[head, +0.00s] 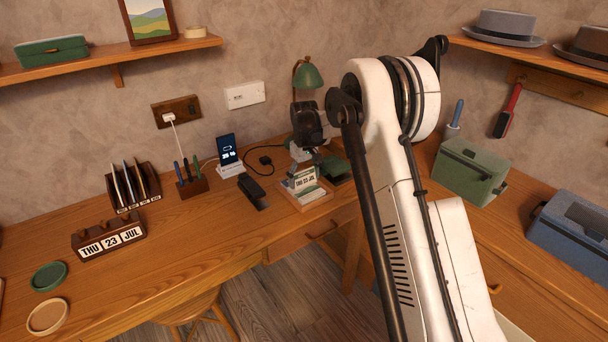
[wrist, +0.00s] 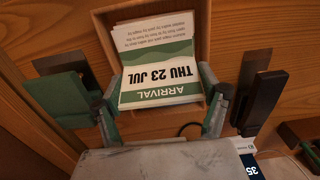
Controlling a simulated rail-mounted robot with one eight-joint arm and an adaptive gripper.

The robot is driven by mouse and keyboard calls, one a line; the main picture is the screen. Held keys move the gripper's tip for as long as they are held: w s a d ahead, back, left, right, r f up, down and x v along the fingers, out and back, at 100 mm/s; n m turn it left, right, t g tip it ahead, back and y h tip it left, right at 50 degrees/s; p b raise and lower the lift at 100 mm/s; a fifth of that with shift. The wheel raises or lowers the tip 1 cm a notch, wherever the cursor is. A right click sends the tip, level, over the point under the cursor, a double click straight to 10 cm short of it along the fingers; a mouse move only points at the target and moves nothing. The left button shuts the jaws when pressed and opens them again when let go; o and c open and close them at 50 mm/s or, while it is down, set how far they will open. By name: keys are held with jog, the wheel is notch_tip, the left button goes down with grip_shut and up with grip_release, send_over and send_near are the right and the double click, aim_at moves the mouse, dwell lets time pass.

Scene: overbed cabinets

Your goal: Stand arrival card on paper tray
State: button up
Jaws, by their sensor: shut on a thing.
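The arrival card (wrist: 165,76) is white and green and reads "ARRIVAL" and "THU 23 JUL", upside down in the wrist view. My gripper (wrist: 160,92) is shut on it, with a finger at each side edge. In the head view the card (head: 304,180) looks roughly upright at the back of the wooden paper tray (head: 312,204), below my gripper (head: 318,163). The tray's rim (wrist: 208,25) surrounds the card in the wrist view. Papers lie in the tray in front of the card. I cannot tell whether the card's lower edge touches them.
A dark block-like object (head: 253,192) and a phone on a stand (head: 228,153) are left of the tray. A green lamp (head: 308,76) stands behind. A date block (head: 108,239) and a card rack (head: 133,187) are farther left. The desk's front edge is close to the tray.

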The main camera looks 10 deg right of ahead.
jog(key=shift+f, duration=0.45)
jog(key=shift+f+b, duration=0.45)
jog(key=o, duration=1)
notch_tip(320, 180, up, 12)
jog(key=shift+s+r, duration=0.1)
jog(key=s+r+m+t, duration=0.1)
jog(key=s+r+t, duration=0.1)
jog(key=s+r, duration=0.75)
jog(key=s+r+m+t, duration=0.1)
jog(key=s+r, duration=0.5)
jog(key=s, duration=0.6)
jog(key=s+f+t, duration=0.1)
jog(key=s+f, duration=0.1)
jog(key=s, duration=0.6)
jog(key=s+f+m+t, duration=0.1)
jog(key=s+f, duration=0.1)
jog(key=s, duration=0.6)
jog(key=s+f+m+t, duration=0.1)
jog(key=s+f+t, duration=0.1)
jog(key=s, duration=0.6)
jog(key=shift+s+a+f, duration=0.1)
jog(key=shift+s+f, duration=0.05)
jog(key=shift+s, duration=0.25)
